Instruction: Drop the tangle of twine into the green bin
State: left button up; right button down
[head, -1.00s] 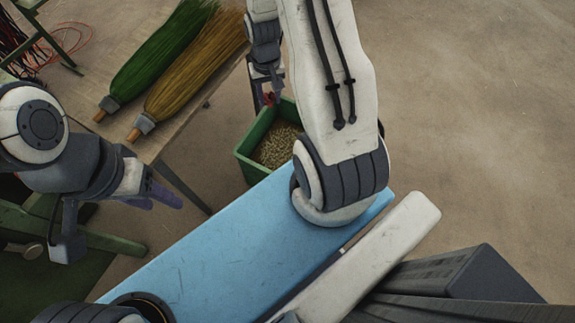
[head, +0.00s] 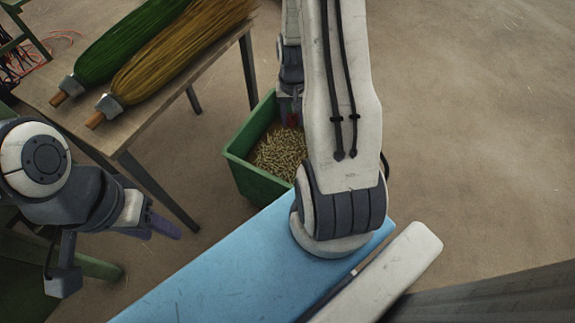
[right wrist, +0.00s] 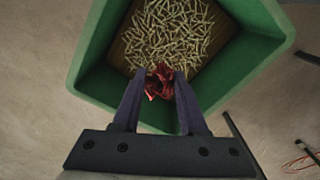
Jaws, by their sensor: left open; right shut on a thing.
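The green bin (head: 252,180) stands on the floor beside the wooden table, with many short tan pieces in its bottom. The bin also fills much of the right wrist view (right wrist: 95,62). The tangle of red twine (right wrist: 159,82) is between the fingertips of my right gripper (right wrist: 159,86), which is shut on it, over the bin's opening. In the head view the twine (head: 292,120) is a small red patch near the bin's back, and my right arm hides part of the bin. My left gripper (head: 150,222) is open and empty at the left, away from the bin.
A wooden table (head: 150,95) holds a green broom head (head: 130,42) and a tan broom head (head: 175,55). Red cord (head: 40,55) lies at the far left by a green frame. The floor right of the bin is clear.

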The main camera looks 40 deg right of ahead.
pick_arm(q)
notch_tip(320, 180, down, 5)
jog(key=b, duration=0.4)
pick_arm(e)
notch_tip(320, 180, down, 5)
jog(key=shift+r, duration=0.1)
jog(key=shift+c, duration=1.8)
grip_release()
notch_tip(320, 180, up, 11)
jog(key=p, duration=0.4)
jog(key=shift+f+p, duration=0.2)
jog(key=shift+p, duration=0.15)
pick_arm(q)
notch_tip(320, 180, up, 5)
jog(key=shift+f, duration=0.1)
